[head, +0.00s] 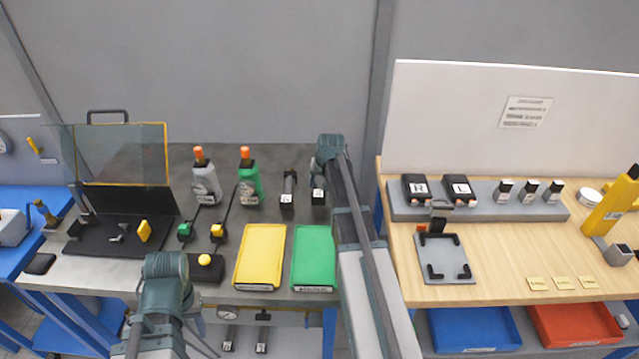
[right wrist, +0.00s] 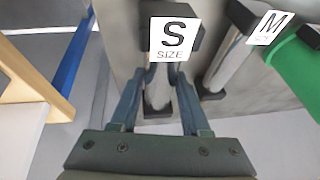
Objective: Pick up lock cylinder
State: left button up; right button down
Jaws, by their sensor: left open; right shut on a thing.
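A cylinder labelled S (head: 318,188) stands upright on the grey bench in the head view, silver with a black head and foot. I take it for the lock cylinder. In the right wrist view its S label (right wrist: 172,40) faces the camera. My right gripper (right wrist: 160,80) has a finger on each side of its silver shaft and is shut on it. In the head view my right gripper (head: 321,176) is mostly hidden by my wrist. A like cylinder labelled M (head: 288,188) stands to its left. My left gripper (head: 198,335) is low over the bench's front, open, its fingertips unclear.
A green tray (head: 314,258) and a yellow tray (head: 260,256) lie in front. Grey (head: 205,186) and green (head: 249,186) bottles stand left. An open black case (head: 110,240) is at far left. A wooden table (head: 500,265) stands right, beyond a gap.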

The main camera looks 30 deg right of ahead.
jog(key=shift+r+p, duration=0.3)
jog(key=shift+r, duration=0.35)
jog(key=shift+s+r, duration=0.1)
jog(key=shift+s, duration=0.1)
jog(key=s+a+r+p, duration=0.1)
jog(key=s, duration=1.4)
jog(key=shift+s+a, duration=0.15)
jog(key=shift+s, duration=0.1)
jog(key=shift+r+p, duration=0.25)
jog(key=shift+p, duration=0.05)
